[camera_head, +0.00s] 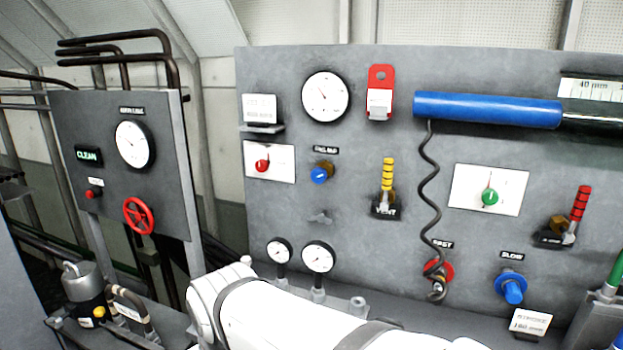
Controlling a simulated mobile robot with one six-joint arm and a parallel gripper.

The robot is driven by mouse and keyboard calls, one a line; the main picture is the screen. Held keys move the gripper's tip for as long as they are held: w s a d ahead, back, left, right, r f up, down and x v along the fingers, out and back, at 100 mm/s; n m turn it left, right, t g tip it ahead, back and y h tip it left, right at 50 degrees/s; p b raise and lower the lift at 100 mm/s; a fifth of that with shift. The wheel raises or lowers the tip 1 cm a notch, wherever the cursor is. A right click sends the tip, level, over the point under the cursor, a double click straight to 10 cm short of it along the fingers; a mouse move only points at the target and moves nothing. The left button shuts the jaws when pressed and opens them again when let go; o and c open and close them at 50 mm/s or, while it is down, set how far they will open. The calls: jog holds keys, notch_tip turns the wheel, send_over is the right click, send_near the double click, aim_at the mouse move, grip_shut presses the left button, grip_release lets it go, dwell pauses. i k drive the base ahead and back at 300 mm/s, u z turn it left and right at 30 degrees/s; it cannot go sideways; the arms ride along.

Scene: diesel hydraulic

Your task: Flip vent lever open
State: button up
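The vent lever (388,175) is a yellow handle with dark bands on the grey panel, right of centre in the head view. It stands upright above a black plate marked VENT (386,211), with a brass-coloured body partly visible behind it. My white arm crosses the bottom of the view, below and in front of the panel. My gripper is not in view, and nothing of mine is seen touching the lever.
A black coiled cord (430,180) hangs right of the lever from a blue cylinder (487,109). A red banded lever (580,203) is at far right. Two small gauges (318,257) stand low on the left. The panel directly around the vent lever is mostly clear.

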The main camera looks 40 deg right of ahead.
aim_at(388, 162)
jog(key=z, duration=2.45)
jog(key=k, duration=0.8)
jog(key=u, duration=0.35)
jog(key=i, duration=1.05)
jog(key=u, duration=0.05)
